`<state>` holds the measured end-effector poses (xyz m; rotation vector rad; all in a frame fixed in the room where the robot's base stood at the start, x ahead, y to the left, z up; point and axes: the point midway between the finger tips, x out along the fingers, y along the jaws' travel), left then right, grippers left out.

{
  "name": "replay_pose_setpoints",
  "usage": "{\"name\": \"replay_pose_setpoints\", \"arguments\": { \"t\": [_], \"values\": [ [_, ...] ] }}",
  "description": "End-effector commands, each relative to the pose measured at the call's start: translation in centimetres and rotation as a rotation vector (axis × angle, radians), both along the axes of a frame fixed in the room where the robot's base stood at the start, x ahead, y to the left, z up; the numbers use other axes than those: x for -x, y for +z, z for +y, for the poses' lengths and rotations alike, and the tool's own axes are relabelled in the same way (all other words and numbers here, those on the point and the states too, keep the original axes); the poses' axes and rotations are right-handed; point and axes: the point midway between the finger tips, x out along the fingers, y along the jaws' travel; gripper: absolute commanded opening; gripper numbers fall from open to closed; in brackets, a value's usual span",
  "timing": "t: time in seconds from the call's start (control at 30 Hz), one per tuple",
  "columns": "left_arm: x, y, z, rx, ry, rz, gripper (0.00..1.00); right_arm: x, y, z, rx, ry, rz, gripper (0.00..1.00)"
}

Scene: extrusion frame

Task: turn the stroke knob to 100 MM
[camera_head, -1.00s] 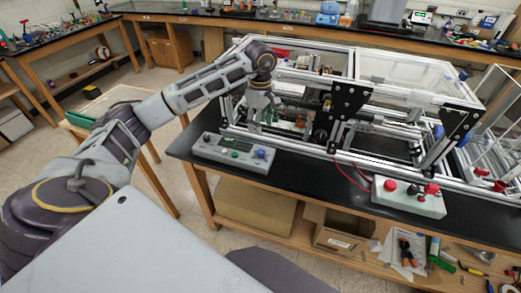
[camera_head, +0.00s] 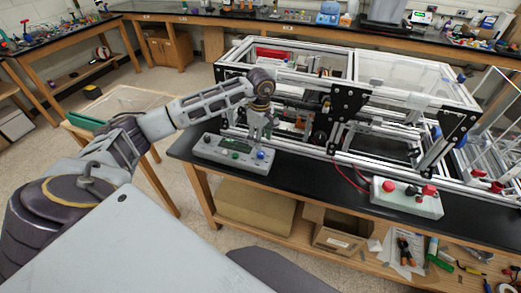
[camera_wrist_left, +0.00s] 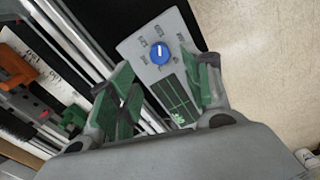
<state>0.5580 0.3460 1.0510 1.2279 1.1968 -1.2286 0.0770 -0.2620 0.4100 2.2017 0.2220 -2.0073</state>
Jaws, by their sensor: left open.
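The blue stroke knob (camera_wrist_left: 159,53) is on a grey control box (camera_head: 220,149) at the front left of the black bench. In the head view the knob (camera_head: 260,154) is at the box's right end. My left gripper (camera_head: 262,136) hangs above that end, fingers pointing down. In the left wrist view its green-padded fingers (camera_wrist_left: 157,63) are apart, with the knob showing between and beyond their tips. I see no contact. My right gripper is not in view.
A dark green screen (camera_wrist_left: 176,98) lies beside the knob. The aluminium frame (camera_head: 290,80) rises just behind the box. A second box (camera_head: 408,199) with red and black controls stands to the right on the bench. The bench's front edge is close.

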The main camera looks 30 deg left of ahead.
Motion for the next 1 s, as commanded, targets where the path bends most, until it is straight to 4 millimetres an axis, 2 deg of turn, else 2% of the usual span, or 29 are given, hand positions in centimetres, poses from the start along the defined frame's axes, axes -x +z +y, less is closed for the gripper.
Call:
{"name": "replay_pose_setpoints", "arguments": {
  "t": [0.3,0.5,0.7,1.0],
  "values": [
    [0.1,-4.1,0.0,0.000,0.000,0.003,0.49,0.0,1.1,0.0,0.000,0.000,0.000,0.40],
    [0.0,-6.1,-0.1,0.001,0.000,0.001,0.49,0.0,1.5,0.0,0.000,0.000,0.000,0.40],
    [0.0,-7.0,0.0,-0.001,-0.001,0.001,0.49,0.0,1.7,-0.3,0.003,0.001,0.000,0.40],
    [0.0,-7.1,0.0,0.000,-0.001,0.000,0.48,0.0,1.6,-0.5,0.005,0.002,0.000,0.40]
  ]
}}
